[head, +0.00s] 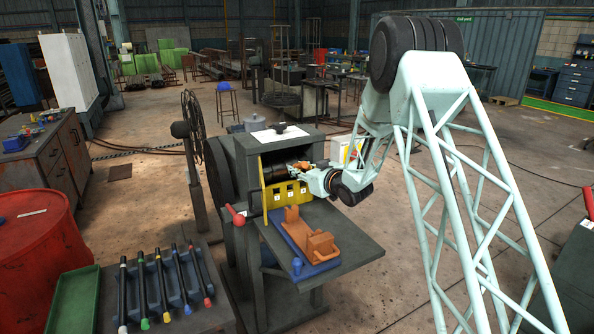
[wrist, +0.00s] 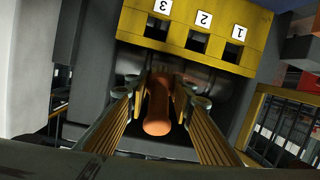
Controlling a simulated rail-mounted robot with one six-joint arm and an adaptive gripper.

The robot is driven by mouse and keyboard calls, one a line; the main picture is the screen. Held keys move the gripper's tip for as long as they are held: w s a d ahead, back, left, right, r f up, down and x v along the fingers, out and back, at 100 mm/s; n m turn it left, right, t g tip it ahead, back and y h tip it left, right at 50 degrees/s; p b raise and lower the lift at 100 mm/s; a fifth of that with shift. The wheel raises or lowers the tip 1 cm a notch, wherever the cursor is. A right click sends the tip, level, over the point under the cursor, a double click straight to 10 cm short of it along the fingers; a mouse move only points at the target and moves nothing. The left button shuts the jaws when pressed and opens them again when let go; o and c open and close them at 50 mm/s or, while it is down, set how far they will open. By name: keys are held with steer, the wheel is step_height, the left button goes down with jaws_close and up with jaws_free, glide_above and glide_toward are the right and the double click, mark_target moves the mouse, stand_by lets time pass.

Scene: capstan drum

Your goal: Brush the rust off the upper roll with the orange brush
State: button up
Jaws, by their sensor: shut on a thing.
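My gripper (head: 312,174) reaches into the opening of the dark capstan machine (head: 243,160) from the right. In the wrist view my gripper (wrist: 160,92) is shut on the handle of the orange brush (wrist: 158,108), which lies between the two fingers. The brush (head: 300,166) shows as a small orange patch at the opening in the head view. A dark roll (head: 279,173) shows partly inside the opening. The brush's bristles are hidden, and I cannot tell whether they touch the roll. Rust on the upper roll cannot be made out.
A yellow panel (head: 270,201) with slots numbered 1, 2 and 3 stands below the opening. An orange holder (head: 320,244) sits on a blue base (head: 305,257) on the machine's shelf. A red-handled lever (head: 236,214) is at the left. Several colour-tipped rods (head: 162,280) lie front left.

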mark_target(278, 170)
steer(key=shift+w+d, duration=0.3)
steer(key=shift+d, duration=0.3)
steer(key=shift+w+d, duration=0.3)
steer(key=shift+d, duration=0.3)
steer(key=shift+a+b, duration=0.15)
steer(key=shift+b, duration=0.25)
steer(key=shift+s+a+b, duration=0.35)
steer(key=shift+a, duration=0.3)
steer(key=shift+s+a+b, duration=0.3)
steer(key=shift+a+b, duration=0.05)
steer(key=shift+a, duration=0.25)
steer(key=shift+a, duration=0.15)
steer(key=shift+s+a+b, duration=0.45)
steer(key=shift+a+b, duration=0.05)
steer(key=shift+a, duration=0.25)
steer(key=shift+s+a, duration=0.35)
steer(key=shift+a, duration=0.2)
steer(key=shift+s+a, duration=0.35)
steer(key=shift+a, duration=0.3)
steer(key=shift+s+a, duration=0.35)
steer(key=shift+a, duration=0.3)
